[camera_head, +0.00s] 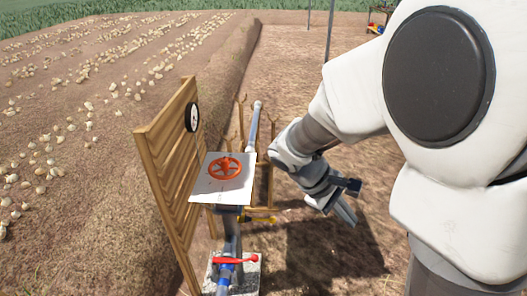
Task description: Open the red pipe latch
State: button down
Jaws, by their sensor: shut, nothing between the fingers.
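The red pipe latch (235,260) is a red lever lying roughly level across a pipe (232,240) near the bottom of the view. It sits on a blue fitting above a pale block, and its rounded end points right. My gripper (347,217) is shut and empty. It hangs to the right of the latch and higher in the picture, clearly apart from it. Its fingers point down and to the right.
A red-orange handwheel (225,167) lies on a white panel (205,191) above the latch. A wooden slatted board (165,150) stands to the left. A yellow handle (260,219) and a grey pipe (253,125) are close by. Bare soil right of the pipes is free.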

jog(key=w+a+f+n+t+h+b, duration=0.25)
jog(key=w+f+n, duration=0.2)
jog(key=f, duration=0.45)
jog(key=w+a+f+n+t+h+b, duration=0.2)
jog(key=w+a+f+n+t+b, duration=0.15)
jog(key=f+n, duration=0.4)
jog(key=w+a+f+n+t+h+b, duration=0.25)
jog(key=w+f, duration=0.25)
jog(key=f, duration=0.6)
jog(key=s+a+f+n+t+y+b, duration=0.1)
jog(key=a+f+n+t+y+b, duration=0.1)
jog(key=f+n, duration=0.4)
jog(key=s+a+f+n+t+y+b, duration=0.1)
jog(key=a+f+n+t+y, duration=0.3)
jog(key=f, duration=0.8)
jog(key=s+a+f+n+t+y+b, duration=0.1)
jog(key=a+f+n+t+y+b, duration=0.2)
jog(key=f+n+y, duration=0.4)
notch_tip(320, 180, down, 3)
jog(key=shift+a+r+n+y, duration=0.1)
jog(key=shift+a+n+y, duration=0.3)
jog(key=shift+a+n, duration=0.45)
